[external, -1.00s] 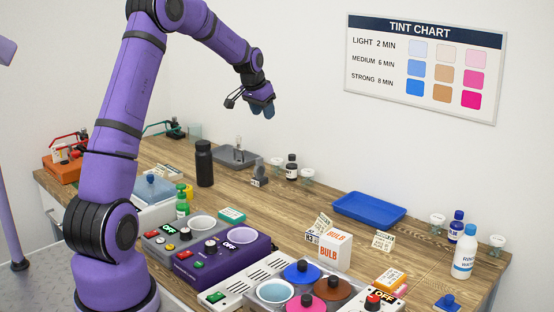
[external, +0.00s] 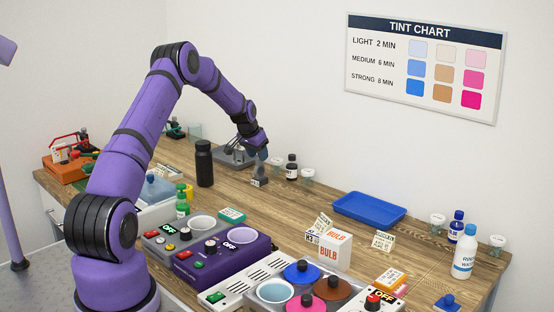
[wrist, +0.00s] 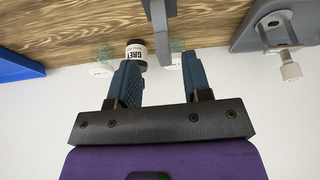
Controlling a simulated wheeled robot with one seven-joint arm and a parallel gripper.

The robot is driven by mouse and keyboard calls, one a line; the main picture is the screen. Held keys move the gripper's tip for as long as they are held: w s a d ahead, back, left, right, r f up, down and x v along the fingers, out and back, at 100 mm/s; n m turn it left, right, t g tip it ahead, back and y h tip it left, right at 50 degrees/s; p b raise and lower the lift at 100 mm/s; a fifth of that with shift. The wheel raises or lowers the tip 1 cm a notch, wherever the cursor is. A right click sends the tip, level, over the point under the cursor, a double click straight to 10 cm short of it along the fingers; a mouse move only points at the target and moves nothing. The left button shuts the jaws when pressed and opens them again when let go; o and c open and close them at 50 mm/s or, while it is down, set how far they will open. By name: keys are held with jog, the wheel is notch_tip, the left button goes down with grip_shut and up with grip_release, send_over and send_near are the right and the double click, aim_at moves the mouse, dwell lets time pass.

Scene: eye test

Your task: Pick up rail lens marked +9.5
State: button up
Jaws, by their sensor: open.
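No lens marking +9.5 is readable in either view. My gripper (external: 263,153) is low over the back of the bench, beside a small grey upright piece (external: 259,172) with a pale tag. In the wrist view my gripper (wrist: 160,70) has its two blue fingers apart, with nothing seen held between them. A grey post (wrist: 158,25) stands beyond the fingertips, in line with the gap; it may be that grey piece. A grey tray (external: 226,158) lies just left of my gripper, and its edge shows in the wrist view (wrist: 247,36) with a clamp-like fitting (wrist: 288,70).
A dark bottle (external: 292,168) and clear cups (external: 307,175) stand right of my gripper; the bottle also shows in the wrist view (wrist: 136,52). A black flask (external: 204,165) stands to the left. A blue tray (external: 365,208) lies farther right.

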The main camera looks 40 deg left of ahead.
aim_at(260, 164)
jog(key=shift+a+x, duration=0.2)
jog(key=shift+x, duration=2.7)
jog(key=shift+s, duration=0.1)
grip_shut()
